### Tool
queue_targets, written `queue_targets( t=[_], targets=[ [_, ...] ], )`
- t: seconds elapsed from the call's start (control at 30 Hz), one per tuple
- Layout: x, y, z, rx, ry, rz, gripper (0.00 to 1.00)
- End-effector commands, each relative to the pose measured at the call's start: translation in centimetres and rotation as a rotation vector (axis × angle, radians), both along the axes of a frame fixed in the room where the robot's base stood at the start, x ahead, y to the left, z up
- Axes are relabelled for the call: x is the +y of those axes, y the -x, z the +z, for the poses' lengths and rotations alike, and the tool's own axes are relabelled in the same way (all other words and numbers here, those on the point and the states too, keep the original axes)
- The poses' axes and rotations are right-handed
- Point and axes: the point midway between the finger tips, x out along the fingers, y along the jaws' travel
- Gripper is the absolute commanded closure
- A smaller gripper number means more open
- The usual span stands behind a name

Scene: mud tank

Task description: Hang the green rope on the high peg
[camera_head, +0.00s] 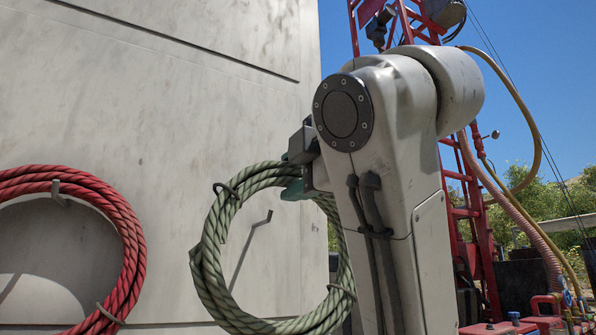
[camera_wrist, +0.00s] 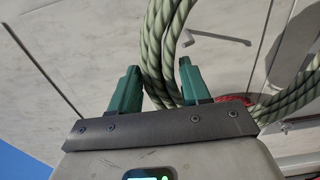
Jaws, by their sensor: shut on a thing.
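The green rope (camera_head: 207,268) is a round tied coil, hanging from my gripper (camera_head: 294,189) in front of the pale tank wall. My gripper is shut on the top of the coil; in the wrist view the strands (camera_wrist: 153,50) pass between the green fingers (camera_wrist: 159,68). A thin peg (camera_head: 262,219) on the wall shows through the coil's opening, with a long shadow below it. It also shows in the wrist view (camera_wrist: 215,39), beyond the rope. I cannot tell whether the peg tip reaches into the coil. My arm hides part of the coil's right side.
A coil of red rope (camera_head: 130,250) hangs on another peg (camera_head: 58,192) at the left of the wall. A red lattice mast (camera_head: 470,215) with hoses stands at the right behind my arm. The upper wall is bare apart from seams.

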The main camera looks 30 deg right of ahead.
Motion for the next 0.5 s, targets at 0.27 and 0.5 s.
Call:
queue_targets(
  t=[0.27, 0.5],
  targets=[
    [0.1, -1.5, -0.1, 0.000, -0.001, 0.001, 1.00],
    [0.1, -2.8, -0.2, -0.001, 0.000, 0.000, 1.00]
  ],
)
